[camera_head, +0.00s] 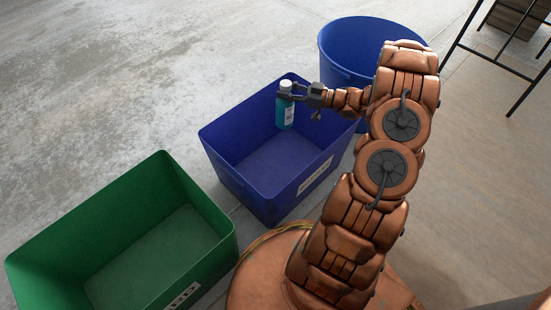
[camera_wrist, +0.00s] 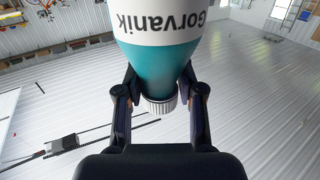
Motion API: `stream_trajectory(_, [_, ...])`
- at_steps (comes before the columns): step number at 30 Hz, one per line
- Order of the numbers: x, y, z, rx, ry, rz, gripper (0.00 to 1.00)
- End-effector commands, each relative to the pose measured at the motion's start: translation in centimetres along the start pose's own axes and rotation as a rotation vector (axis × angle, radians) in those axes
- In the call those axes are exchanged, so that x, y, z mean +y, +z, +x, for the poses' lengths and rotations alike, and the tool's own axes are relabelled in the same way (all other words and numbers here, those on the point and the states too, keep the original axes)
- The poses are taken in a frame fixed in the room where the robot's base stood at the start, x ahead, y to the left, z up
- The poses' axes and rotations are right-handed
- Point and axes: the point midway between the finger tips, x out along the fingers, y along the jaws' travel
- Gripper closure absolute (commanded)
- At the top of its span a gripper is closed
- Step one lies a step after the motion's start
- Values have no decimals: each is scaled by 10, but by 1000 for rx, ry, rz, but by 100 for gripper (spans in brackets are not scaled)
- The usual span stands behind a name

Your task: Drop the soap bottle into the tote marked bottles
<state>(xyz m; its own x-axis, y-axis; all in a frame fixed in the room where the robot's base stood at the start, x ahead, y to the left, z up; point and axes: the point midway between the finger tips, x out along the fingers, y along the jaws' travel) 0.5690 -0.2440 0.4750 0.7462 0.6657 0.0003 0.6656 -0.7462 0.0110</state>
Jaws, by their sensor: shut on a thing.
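The soap bottle (camera_head: 285,112) is teal with a white cap and stands upright in the air in the head view. My gripper (camera_head: 288,94) is shut on it just below the cap. In the wrist view the bottle (camera_wrist: 160,62) shows a white label reading "Gorvanik", upside down in the picture, and my gripper's fingers (camera_wrist: 160,100) flank its neck. In the head view the bottle appears over the blue rectangular tote (camera_head: 222,172), toward its far part. That tote has a pale label on its near side, too small to read. The bottle's exact height is unclear.
A green tote (camera_head: 200,196) with a partly visible label stands at lower left; its visible inside looks empty. A round blue bin (camera_head: 340,72) stands behind my arm. A black-legged frame (camera_head: 490,58) is at upper right. Open concrete floor lies at upper left.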

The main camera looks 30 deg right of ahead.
Motion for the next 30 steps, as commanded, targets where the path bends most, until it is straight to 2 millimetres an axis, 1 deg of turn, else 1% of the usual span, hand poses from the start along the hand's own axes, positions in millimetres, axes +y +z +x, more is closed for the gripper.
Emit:
stream_trajectory(15, [0,49,1,0,1,0,92])
stream_trajectory(19, [0,55,1,0,1,0,92])
stream_trajectory(27, [0,55,1,0,1,-1,92])
stream_trajectory(28, [0,56,1,0,1,-1,61])
stream_trajectory(30, [0,56,1,0,1,-1,54])
